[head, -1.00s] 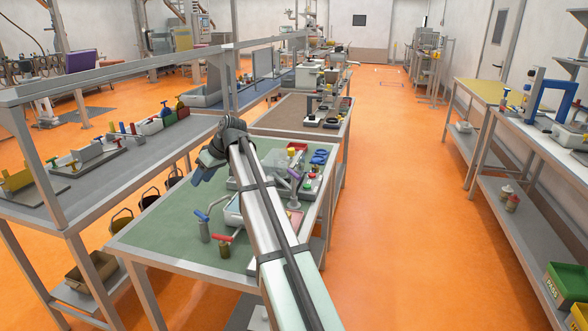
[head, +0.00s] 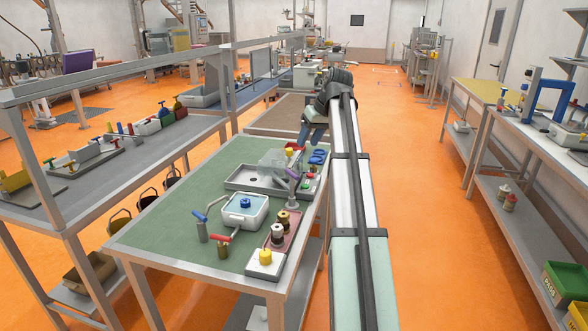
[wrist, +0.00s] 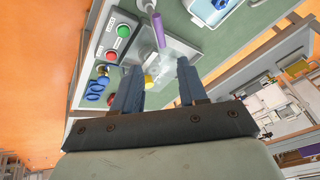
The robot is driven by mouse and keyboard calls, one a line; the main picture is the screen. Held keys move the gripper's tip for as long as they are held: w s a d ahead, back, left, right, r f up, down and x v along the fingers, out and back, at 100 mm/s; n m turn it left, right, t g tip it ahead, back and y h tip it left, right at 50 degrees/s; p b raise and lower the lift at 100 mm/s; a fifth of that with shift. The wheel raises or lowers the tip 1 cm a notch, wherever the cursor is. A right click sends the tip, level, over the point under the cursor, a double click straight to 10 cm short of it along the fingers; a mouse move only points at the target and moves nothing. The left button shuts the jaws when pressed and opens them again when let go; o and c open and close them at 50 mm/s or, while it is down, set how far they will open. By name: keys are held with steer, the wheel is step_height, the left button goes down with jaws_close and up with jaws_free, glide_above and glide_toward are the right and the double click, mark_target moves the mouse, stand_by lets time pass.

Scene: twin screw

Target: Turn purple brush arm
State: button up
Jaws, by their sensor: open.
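The purple brush arm (head: 292,174) is a short purple bar near the right side of the green-topped bench, beside a clear box (head: 272,161) on a grey tray. The wrist view shows the purple bar (wrist: 158,30) at the top, beyond my fingertips and apart from them. My gripper (head: 303,141) hangs over the bench's far right part, pointing down. In the wrist view its two fingers (wrist: 159,70) are spread, with nothing held. A yellow knob (wrist: 150,81) shows between the fingers, seemingly below them.
A control box with red and green buttons (wrist: 117,40) and blue rings (wrist: 95,90) lie near the purple bar. A white box with a blue knob (head: 245,210), red- and blue-handled valves (head: 220,240) and spools (head: 278,234) stand nearer. The bench's left part (head: 165,222) is clear.

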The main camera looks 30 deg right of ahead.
steer(key=x, duration=1.3)
steer(key=shift+w+a+f, duration=0.1)
steer(key=shift+a, duration=0.05)
steer(key=shift+c, duration=0.3)
jaws_close()
